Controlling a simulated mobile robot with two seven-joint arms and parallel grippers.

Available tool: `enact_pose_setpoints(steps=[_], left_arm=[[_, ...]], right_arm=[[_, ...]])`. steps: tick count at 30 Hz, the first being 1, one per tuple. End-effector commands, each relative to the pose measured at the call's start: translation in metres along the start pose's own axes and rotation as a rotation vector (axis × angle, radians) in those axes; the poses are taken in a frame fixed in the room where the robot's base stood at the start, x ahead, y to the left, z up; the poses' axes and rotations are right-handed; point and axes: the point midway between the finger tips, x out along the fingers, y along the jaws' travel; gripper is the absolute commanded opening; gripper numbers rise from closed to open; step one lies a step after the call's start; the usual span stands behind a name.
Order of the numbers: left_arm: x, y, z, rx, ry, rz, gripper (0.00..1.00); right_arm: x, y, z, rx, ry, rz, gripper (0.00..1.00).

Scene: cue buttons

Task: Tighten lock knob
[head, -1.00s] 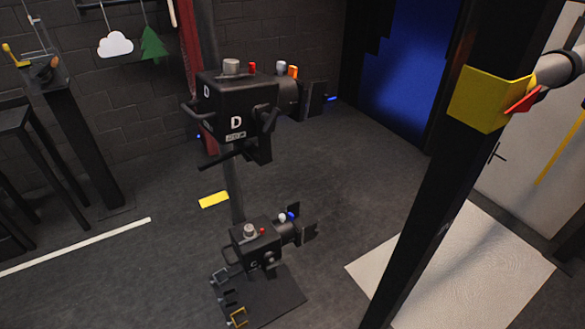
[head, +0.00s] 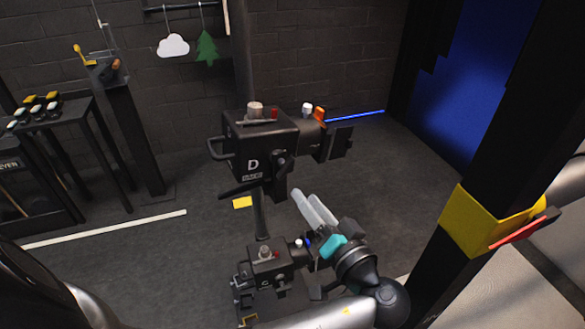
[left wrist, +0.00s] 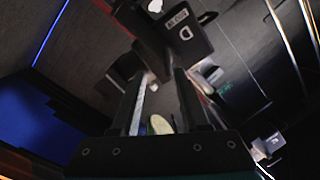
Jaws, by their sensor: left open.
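A black lamp-like unit marked D (head: 262,145) is on a stand in the middle of the head view. It has a grey top knob (head: 255,109), small red, white and orange knobs, and a black side knob with a lever (head: 280,164). A smaller unit marked C (head: 268,272) is below it, partly hidden by my arm. I cannot tell which knob is the lock knob. My left gripper (head: 308,197) is open, between the two units and right of the stand, touching no knob that I can see. In the left wrist view the fingers (left wrist: 163,78) are apart, with unit D (left wrist: 180,32) beyond them.
A dark post with a yellow band (head: 485,225) stands at the right. A black table with several buttons (head: 35,110) is at the left. The floor beyond the stand looks clear.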

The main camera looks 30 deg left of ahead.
Motion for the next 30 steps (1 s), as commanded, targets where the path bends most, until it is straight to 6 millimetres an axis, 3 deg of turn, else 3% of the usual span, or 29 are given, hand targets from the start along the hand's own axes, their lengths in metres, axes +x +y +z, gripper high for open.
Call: enact_pose_setpoints(steps=[5, 18, 30], left_arm=[[0.004, -0.013, -0.008, -0.044, 0.006, -0.036, 0.45], [0.065, -0.015, -0.008, -0.038, 0.004, -0.034, 0.45], [0.073, -0.014, -0.007, -0.038, 0.003, -0.031, 0.44]], right_arm=[[-0.003, 0.0, 0.0, 0.0, 0.0, 0.0, 0.5], [-0.014, 0.0, -0.004, -0.001, 0.003, 0.0, 0.5], [-0.014, 0.0, -0.005, -0.001, 0.004, 0.0, 0.5]])
